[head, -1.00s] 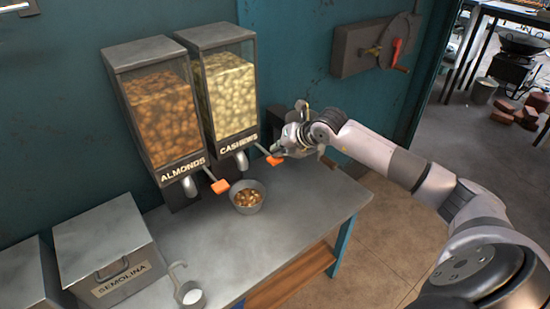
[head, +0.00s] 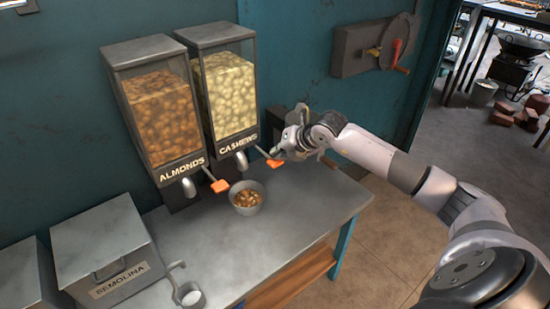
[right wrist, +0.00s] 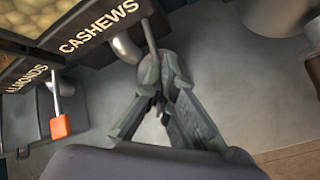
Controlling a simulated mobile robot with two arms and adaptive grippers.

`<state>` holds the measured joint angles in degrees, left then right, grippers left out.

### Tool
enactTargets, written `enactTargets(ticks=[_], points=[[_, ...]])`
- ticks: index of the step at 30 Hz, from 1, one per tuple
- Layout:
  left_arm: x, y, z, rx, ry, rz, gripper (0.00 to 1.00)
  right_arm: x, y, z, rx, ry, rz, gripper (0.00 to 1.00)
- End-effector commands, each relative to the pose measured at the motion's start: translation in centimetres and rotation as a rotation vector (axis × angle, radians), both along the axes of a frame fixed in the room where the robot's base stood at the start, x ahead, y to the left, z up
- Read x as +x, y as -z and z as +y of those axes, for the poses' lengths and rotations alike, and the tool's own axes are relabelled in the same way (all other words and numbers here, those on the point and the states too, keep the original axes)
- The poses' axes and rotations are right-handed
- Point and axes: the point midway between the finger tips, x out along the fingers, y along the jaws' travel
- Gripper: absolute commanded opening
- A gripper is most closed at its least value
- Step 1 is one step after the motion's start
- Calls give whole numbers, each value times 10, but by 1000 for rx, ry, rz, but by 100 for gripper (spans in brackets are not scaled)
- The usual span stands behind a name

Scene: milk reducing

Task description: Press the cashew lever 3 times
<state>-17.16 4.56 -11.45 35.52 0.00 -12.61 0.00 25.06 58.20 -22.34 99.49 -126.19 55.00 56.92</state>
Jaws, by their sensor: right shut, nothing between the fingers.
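The cashew dispenser (head: 229,92) is a clear-fronted bin marked CASHEWS, right of the almond dispenser (head: 155,112). Its lever (head: 273,163) has an orange tip, sticking out at the lower right. My right gripper (head: 282,152) is shut and empty, with its fingertips at the lever tip, seemingly on top of it. In the right wrist view the fingers (right wrist: 160,70) meet below the CASHEWS label and hide the orange tip. A small metal bowl (head: 246,207) with nuts in it stands below the cashew spout (head: 242,161). My left gripper is out of view.
The almond lever (head: 219,186) is close to the left, also orange-tipped. A semolina box (head: 100,245) and a metal scoop (head: 189,294) are at the front left of the metal table (head: 300,195). A wall box with a red-handled crank (head: 397,50) hangs above my right arm.

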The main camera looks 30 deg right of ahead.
Motion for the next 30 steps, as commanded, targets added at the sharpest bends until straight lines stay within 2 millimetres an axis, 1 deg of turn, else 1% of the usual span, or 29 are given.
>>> enactTargets(ticks=[1,16,26,30], points=[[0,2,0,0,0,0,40,-1,4,1,1,-2,5,0],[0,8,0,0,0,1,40,-1,10,1,1,-1,7,0],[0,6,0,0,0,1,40,-1,8,1,1,-1,7,0],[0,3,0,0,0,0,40,-1,2,1,1,-2,5,0]])
